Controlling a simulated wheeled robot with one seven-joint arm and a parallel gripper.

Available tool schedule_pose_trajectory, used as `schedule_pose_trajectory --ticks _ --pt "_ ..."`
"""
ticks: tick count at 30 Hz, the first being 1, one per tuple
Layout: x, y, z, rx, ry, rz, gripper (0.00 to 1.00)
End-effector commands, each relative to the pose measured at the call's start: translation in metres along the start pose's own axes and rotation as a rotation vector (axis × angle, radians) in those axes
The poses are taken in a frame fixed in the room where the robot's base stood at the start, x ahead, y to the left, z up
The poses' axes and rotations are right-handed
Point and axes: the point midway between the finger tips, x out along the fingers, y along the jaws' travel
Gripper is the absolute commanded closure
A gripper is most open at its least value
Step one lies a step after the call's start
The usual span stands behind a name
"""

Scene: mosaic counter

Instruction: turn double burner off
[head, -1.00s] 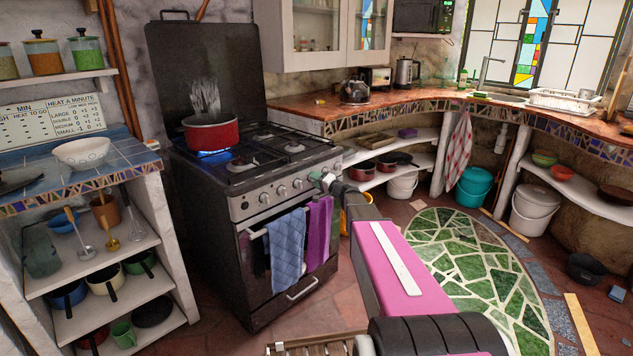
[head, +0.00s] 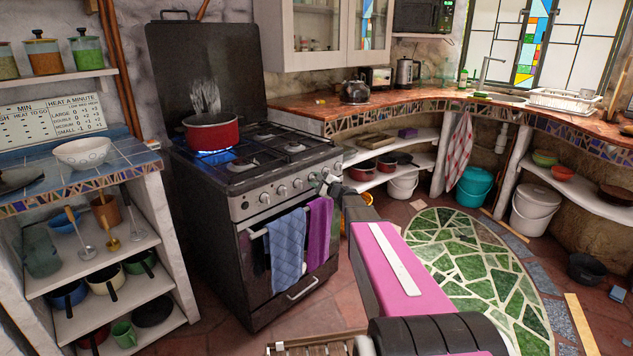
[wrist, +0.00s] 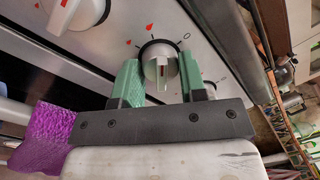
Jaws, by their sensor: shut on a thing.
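The stove (head: 250,215) stands left of centre in the head view, with a row of grey knobs along its front. A red pot (head: 210,132) sits on its left side, and a blue flame (head: 215,157) shows below it. My gripper (head: 326,182) is at the right part of the knob row. In the wrist view my gripper (wrist: 160,85) has its green fingers on both sides of a grey knob (wrist: 160,66), shut on it. The knob's red mark faces the camera; a 0 and red flame marks are printed around it. Which burner this knob serves cannot be told.
Another knob (wrist: 78,10) is close on the left in the wrist view. Blue (head: 286,250) and purple (head: 319,232) towels hang from the oven rail below. A counter (head: 300,108) adjoins at the right. The floor around the green mosaic (head: 470,265) is mostly clear.

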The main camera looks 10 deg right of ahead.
Motion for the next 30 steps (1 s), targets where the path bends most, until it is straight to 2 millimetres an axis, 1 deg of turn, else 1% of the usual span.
schedule_pose_trajectory --ticks 9,18,24,30 --pt "-0.0011 0.0004 0.0004 0.298 0.023 -0.011 0.85" --pt "-0.0010 0.0003 0.0006 0.555 0.042 -0.021 0.85" --pt "-0.0010 0.0003 0.0005 0.679 0.051 -0.026 0.85" --pt "-0.0011 0.0003 0.0004 0.756 0.057 -0.029 0.85"
